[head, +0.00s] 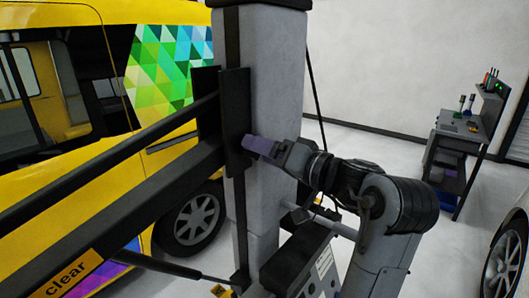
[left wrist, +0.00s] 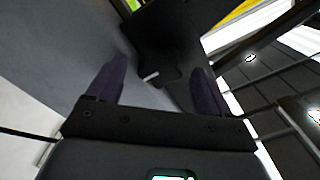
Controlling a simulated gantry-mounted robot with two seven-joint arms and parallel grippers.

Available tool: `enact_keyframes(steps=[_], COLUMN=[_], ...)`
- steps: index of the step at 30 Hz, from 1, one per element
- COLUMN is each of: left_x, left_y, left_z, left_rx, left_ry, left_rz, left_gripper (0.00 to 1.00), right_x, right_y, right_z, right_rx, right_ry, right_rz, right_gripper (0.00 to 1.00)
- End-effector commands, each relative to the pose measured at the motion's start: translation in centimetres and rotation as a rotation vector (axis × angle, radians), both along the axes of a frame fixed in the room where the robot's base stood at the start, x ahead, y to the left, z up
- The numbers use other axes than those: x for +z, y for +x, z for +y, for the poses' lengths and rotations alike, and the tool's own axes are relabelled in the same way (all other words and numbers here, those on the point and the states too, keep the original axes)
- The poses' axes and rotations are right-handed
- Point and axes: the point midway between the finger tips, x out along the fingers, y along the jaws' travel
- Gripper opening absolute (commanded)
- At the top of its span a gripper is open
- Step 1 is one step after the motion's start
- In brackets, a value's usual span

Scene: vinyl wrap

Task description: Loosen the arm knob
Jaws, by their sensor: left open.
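My left gripper (head: 250,143) has purple fingers and is up against the black bracket plate (head: 234,110) on the grey column in the head view. In the left wrist view, the two fingers of my left gripper (left wrist: 161,66) stand apart. A dark knob-like shape (left wrist: 168,76) with a small pale pin at its left shows between them, in front of the dark plate. It is dim, and I cannot tell whether the fingers touch it. In the head view the knob is hidden behind the gripper. My right gripper is not in view.
Long black arms (head: 110,165) run from the grey column (head: 273,80) to the lower left, one labelled "clear". A yellow van (head: 70,130) with a colourful panel stands behind. A workstation (head: 462,135) with tools stands at the right. White floor lies between.

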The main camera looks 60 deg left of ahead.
Motion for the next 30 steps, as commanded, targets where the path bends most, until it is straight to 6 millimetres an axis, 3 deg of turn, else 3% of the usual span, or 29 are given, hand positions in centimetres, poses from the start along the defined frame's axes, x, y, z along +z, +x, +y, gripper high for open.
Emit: enact_keyframes(steps=[2, 13, 22, 30], left_x=[0.0, 0.0, 0.1, 0.1], left_y=[0.0, 0.0, 0.0, -0.1], left_z=[0.0, 0.0, 0.0, 0.0], left_rx=[0.000, 0.000, 0.000, 0.002], left_ry=[0.000, 0.000, 0.015, 0.073], left_rz=[0.000, -0.001, -0.036, -0.181], left_gripper=[0.79, 0.24, 0.24, 0.24], right_x=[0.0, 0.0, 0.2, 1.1], right_y=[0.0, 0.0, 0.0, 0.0], right_z=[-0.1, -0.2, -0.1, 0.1], right_rx=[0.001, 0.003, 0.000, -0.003], right_ry=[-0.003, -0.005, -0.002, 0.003], right_rz=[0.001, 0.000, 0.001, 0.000], right_gripper=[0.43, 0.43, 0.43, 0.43])
